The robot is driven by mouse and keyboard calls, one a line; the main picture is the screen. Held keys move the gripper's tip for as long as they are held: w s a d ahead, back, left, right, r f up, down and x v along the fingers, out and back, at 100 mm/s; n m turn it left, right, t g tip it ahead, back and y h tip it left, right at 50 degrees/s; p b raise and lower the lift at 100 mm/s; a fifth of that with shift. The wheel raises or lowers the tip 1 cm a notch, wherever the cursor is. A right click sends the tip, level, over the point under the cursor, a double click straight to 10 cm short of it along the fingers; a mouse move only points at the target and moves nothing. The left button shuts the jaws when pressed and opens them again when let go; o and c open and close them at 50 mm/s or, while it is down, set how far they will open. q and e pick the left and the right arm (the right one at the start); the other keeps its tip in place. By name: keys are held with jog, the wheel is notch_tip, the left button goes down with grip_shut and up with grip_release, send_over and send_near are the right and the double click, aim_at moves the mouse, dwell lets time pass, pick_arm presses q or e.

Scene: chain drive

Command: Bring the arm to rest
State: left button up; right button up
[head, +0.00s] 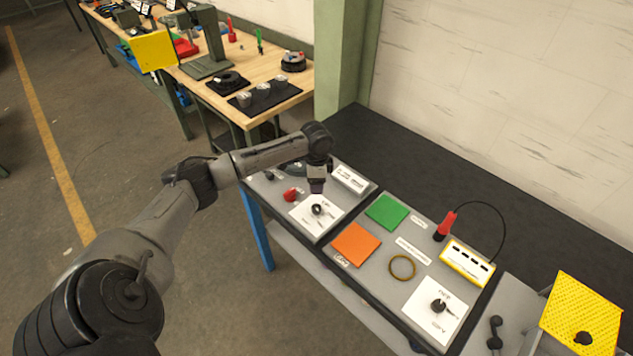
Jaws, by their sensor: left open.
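My left arm comes in from the left and reaches over the left grey panel (328,224) on the dark bench. My left gripper (317,188) points down above this panel, just behind the black knob (318,209) on its white plate. The gripper is open, and I see nothing between its fingers. It looks apart from the panel, but the exact height is hard to tell. My right gripper is not in view.
The right panel holds a green square (387,212), an orange square (356,244), a brass ring (402,267), a red-handled tool (446,225) and a yellow box (467,262). A yellow perforated plate (582,315) stands at right. A wooden bench (285,75) with tools lies behind.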

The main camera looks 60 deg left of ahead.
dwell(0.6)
pick_arm(q)
jog(key=w+d+r+n+t+y, duration=0.1)
jog(key=w+d+r+t+y, duration=0.45)
jog(key=r, duration=0.35)
jog(key=s+d+t+h, duration=0.2)
jog(key=s+d+t, duration=0.15)
jog(key=d, duration=1.15)
jog(key=s+d+f+n+g+h, duration=0.15)
jog(key=s+d+f, duration=0.3)
jog(key=s, duration=0.45)
jog(key=s+d+f+n+g+h, duration=0.1)
jog(key=s+d+f+g, duration=0.1)
jog(key=s+d+f, duration=0.5)
jog(key=s+d+f+n+g+h, duration=0.15)
jog(key=s+f, duration=0.25)
jog(key=s, duration=0.8)
notch_tip(320, 180, up, 20)
jog(key=m+p, duration=0.1)
jog(key=p, duration=1.9)
